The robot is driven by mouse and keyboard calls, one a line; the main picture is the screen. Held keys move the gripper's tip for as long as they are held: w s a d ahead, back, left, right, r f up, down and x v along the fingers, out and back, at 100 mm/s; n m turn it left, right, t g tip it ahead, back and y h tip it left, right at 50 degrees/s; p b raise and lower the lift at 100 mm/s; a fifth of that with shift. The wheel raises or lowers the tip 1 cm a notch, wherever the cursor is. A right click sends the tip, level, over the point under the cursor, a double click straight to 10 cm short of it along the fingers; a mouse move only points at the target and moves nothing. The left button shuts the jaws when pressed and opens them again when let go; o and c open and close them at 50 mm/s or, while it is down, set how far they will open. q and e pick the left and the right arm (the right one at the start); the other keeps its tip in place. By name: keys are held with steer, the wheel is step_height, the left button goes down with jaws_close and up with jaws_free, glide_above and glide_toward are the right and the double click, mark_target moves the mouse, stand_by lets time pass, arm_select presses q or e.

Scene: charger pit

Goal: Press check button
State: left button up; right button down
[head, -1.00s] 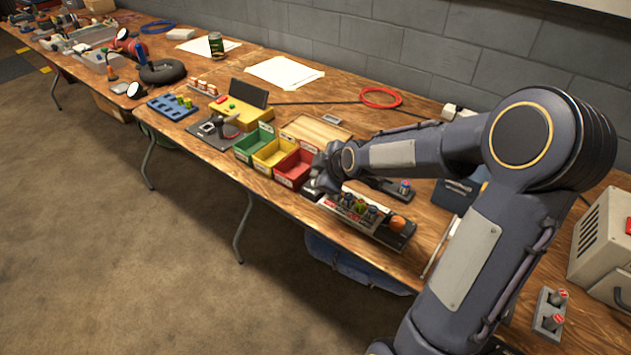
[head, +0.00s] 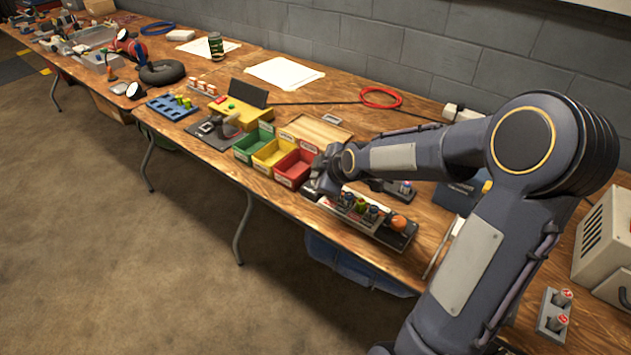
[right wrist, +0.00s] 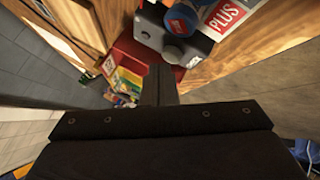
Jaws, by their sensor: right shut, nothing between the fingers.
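My right gripper (head: 322,182) is shut and empty, low over the front of the bench beside the red bin. Contact cannot be told. In the head view a charger strip (head: 375,216) with several coloured cells and an orange round button (head: 398,223) lies right of the gripper, partly hidden by it. I cannot tell which button is the check button. My left gripper is out of view.
Green, yellow and red bins (head: 270,152) stand left of the gripper. A yellow box (head: 240,112) with a dark screen sits behind them. A grey two-knob block (head: 554,312) and a beige cabinet (head: 606,245) are at right. A red cable coil (head: 381,97) lies at the back.

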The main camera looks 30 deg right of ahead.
steer(key=shift+f+b, duration=0.35)
steer(key=shift+b, duration=0.1)
stand_by(0.3)
steer(key=shift+r, duration=0.1)
steer(key=shift+r+p, duration=0.45)
steer(key=shift+r, duration=0.3)
step_height(320, 180, up, 5)
steer(key=p, duration=0.3)
stand_by(0.4)
stand_by(0.6)
